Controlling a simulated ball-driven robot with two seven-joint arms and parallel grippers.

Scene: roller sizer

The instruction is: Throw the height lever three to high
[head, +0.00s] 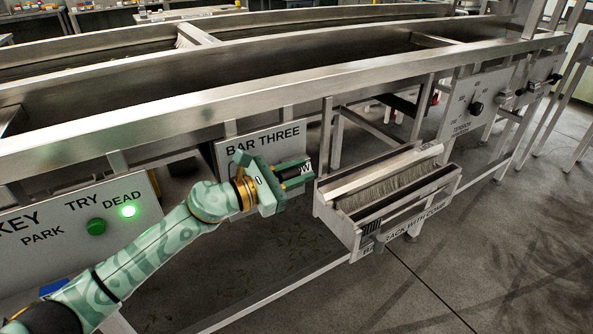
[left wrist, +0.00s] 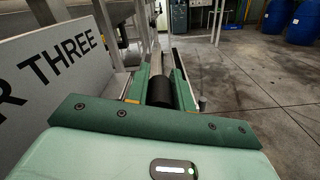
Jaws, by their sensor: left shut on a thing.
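My left gripper (head: 303,171) is in front of the right end of the plate (head: 262,140) marked BAR THREE. In the left wrist view its two green fingers (left wrist: 163,82) are shut on a black round grip (left wrist: 161,92), which I take for the grip of height lever three. A grey metal part shows beyond the grip. In the head view the gripper hides most of the lever, so I cannot tell how high it stands. My right gripper is not in view.
A metal rack (head: 346,232) holding a long brush (head: 390,184) stands just right of my left gripper. A panel (head: 75,226) with a green button (head: 96,226) and a lit green lamp (head: 127,211) is at left. A dial panel (head: 477,100) is at right. Open floor lies at front right.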

